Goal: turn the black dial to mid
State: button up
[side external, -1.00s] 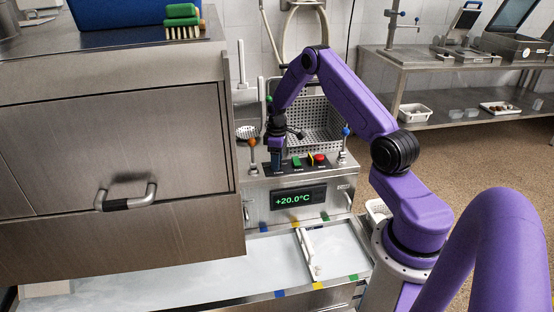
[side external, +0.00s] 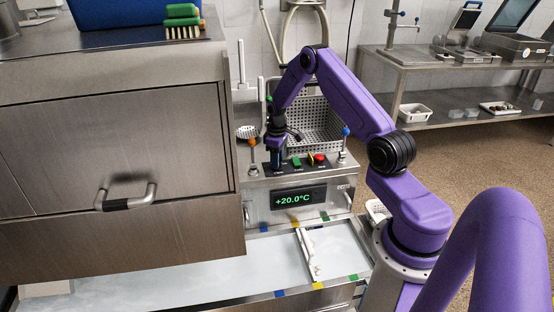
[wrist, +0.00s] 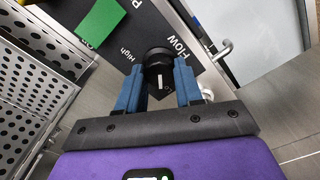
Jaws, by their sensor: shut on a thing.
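The black dial (wrist: 158,68) shows in the wrist view between the two blue fingers of my gripper (wrist: 158,88), with a white mark on its face. It sits on the dark panel beside the words "Flow" and "High"; no "mid" label can be read. My gripper is shut on the dial, one finger on each side. In the side external view my gripper (side external: 277,158) points down at the left end of the control panel, and the dial is hidden there.
A green switch (side external: 296,162) and a red button (side external: 319,159) are on the same panel. A display (side external: 298,198) below reads +20.0°C. A perforated basket (side external: 318,122) stands behind. A large steel cabinet (side external: 110,150) is close on the left.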

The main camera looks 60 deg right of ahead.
jog(key=m, duration=0.5)
jog(key=shift+m, duration=2.4)
jog(key=o, duration=1)
jog(key=shift+o, duration=0.2)
notch_tip(320, 180, up, 18)
jog(key=shift+f, duration=0.25)
